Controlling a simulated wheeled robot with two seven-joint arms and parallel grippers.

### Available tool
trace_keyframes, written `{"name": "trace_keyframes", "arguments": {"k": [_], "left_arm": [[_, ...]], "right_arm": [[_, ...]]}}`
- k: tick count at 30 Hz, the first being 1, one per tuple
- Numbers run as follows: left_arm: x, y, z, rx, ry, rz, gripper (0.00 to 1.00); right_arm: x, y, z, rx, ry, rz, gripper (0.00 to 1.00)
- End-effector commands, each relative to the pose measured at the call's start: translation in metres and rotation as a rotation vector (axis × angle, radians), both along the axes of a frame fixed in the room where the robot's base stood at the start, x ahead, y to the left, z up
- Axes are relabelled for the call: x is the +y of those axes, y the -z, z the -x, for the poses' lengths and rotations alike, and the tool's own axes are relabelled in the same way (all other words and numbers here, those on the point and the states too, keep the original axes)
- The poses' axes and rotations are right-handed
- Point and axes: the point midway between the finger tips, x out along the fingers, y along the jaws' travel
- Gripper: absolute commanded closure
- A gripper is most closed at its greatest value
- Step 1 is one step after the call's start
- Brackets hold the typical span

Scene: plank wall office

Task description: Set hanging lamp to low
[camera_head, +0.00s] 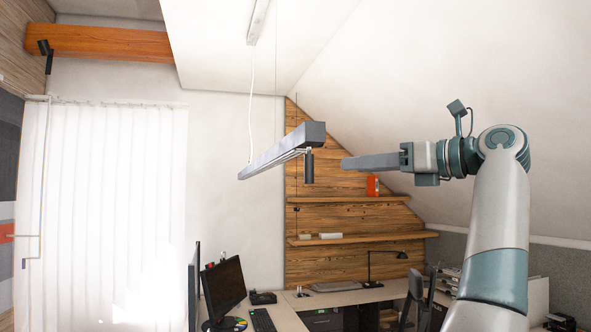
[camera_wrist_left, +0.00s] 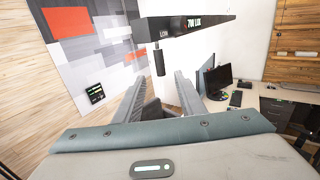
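The hanging lamp (camera_head: 282,150) is a long grey bar hung by thin cords from the ceiling. A short black cylinder (camera_head: 309,167) hangs beneath its near end. My right gripper is in neither view.
Below are a desk (camera_head: 285,318) with a monitor (camera_head: 224,288) and a black desk lamp (camera_head: 385,258). Wooden shelves (camera_head: 360,239) and a red object (camera_head: 373,186) are on the plank wall behind. A dark panel (camera_wrist_left: 95,93) is on the patterned wall. Air around the lamp looks clear.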

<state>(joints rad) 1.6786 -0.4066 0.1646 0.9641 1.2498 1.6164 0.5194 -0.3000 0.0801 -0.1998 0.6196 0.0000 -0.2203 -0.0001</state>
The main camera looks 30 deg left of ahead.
Motion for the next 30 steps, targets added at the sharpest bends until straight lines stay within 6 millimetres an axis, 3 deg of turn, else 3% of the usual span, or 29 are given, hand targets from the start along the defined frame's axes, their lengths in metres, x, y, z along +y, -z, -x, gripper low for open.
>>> {"name": "trace_keyframes", "arguments": {"k": [8, 13, 30], "left_arm": [[0.005, -0.001, -0.001, 0.000, -0.001, -0.001, 0.64], [0.020, -0.001, -0.003, 0.001, -0.002, -0.001, 0.64], [0.116, -0.004, -0.013, 0.001, -0.005, -0.002, 0.64]], "right_arm": [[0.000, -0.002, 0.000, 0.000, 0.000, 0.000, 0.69], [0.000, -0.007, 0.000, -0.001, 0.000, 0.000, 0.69], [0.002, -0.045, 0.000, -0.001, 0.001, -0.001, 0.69]]}}
